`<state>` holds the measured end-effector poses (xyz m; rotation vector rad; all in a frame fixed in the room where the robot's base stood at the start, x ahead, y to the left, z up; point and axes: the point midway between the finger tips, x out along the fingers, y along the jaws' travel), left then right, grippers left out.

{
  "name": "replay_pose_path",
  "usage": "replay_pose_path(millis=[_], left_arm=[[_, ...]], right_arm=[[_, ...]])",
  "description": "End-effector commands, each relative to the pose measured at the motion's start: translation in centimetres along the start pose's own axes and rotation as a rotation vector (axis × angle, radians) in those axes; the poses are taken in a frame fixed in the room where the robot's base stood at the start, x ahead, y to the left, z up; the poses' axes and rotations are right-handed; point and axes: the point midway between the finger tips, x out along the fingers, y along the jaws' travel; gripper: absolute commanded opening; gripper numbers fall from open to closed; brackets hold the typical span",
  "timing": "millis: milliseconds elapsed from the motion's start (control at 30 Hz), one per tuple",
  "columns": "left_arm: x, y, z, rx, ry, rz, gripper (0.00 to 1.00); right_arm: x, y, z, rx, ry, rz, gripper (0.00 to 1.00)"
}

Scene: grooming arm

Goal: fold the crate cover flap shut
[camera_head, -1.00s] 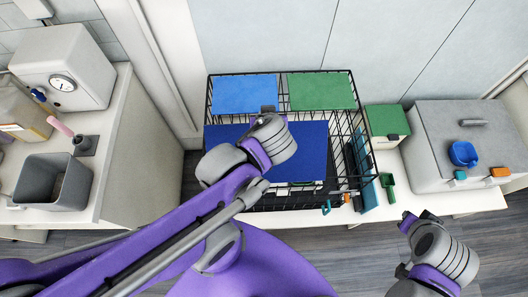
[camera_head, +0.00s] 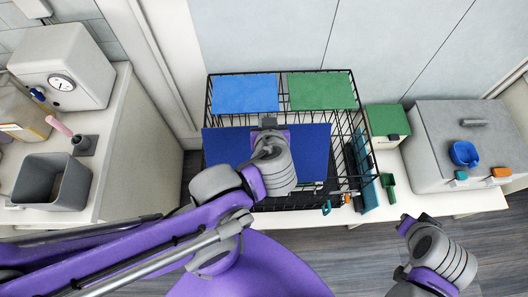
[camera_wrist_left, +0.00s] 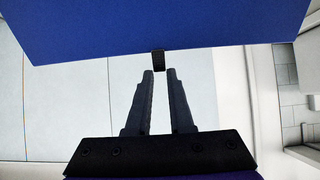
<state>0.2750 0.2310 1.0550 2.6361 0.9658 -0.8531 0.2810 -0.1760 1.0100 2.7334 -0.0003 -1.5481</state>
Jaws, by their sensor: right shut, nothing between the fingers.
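The dark blue cover flap (camera_head: 225,146) stretches across the front part of the black wire crate (camera_head: 347,120). A small black tab (camera_wrist_left: 158,58) sticks out from the flap's edge in the left wrist view, where the flap (camera_wrist_left: 160,25) fills the top. My left gripper (camera_head: 268,122) is at the flap's far edge, its arm reaching over the flap. In the wrist view its fingertips (camera_wrist_left: 160,72) are close together with the tab between them, so it looks shut on the tab. My right gripper (camera_head: 408,222) is shut and empty, at lower right, away from the crate.
A light blue panel (camera_head: 245,93) and a green panel (camera_head: 321,90) lie across the crate's back. A green-lidded box (camera_head: 387,122), a green scoop (camera_head: 388,187) and a grey-topped unit (camera_head: 455,135) stand to the right. A grey bin (camera_head: 55,182) stands on the left counter.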

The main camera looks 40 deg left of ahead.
Motion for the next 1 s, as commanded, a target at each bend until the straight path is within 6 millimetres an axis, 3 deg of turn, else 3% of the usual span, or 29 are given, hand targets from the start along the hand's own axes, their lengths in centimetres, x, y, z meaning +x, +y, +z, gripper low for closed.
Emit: replay_pose_path(millis=[467,1000], left_arm=[[-2.3,0.0,0.9,0.002,0.117,0.004,0.16],[-2.8,0.0,0.8,0.000,0.146,0.003,0.16]], right_arm=[[1.4,0.0,2.4,0.000,-0.026,0.000,0.00],[1.7,0.0,2.9,0.000,-0.031,0.000,0.00]])
